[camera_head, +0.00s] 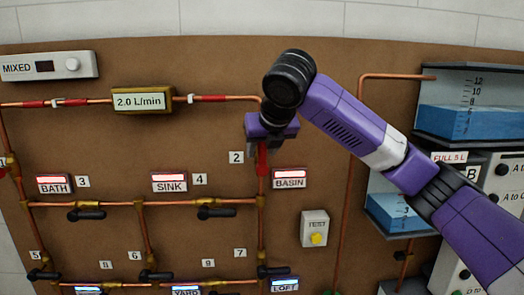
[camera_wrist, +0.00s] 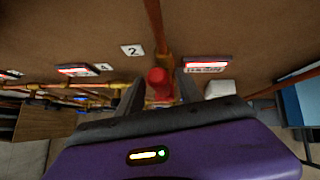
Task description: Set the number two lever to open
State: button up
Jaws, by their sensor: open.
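The number two lever is red (camera_head: 262,158) and sits on the vertical copper pipe, just right of the label "2" (camera_head: 236,157). It points down along the pipe in the head view. In the wrist view the red lever (camera_wrist: 159,84) stands between the two dark fingers of my gripper (camera_wrist: 160,92), and the "2" label (camera_wrist: 132,50) is above left. My gripper (camera_head: 268,140) is open in front of the lever's upper part and hides the valve body in the head view. I cannot tell whether a finger touches the lever.
The BASIN sign (camera_head: 289,178) is close right of the lever, lit red. Black levers, such as number 4 (camera_head: 216,213), sit on lower pipes. A TEST button box (camera_head: 315,229) is lower right. Water tanks (camera_head: 470,122) stand at the far right. A flow meter (camera_head: 141,101) is upper left.

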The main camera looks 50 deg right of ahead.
jog(key=b+v, duration=0.2)
jog(key=v, duration=0.5)
jog(key=shift+a+r, duration=0.1)
jog(key=shift+r, duration=0.05)
dwell(0.4)
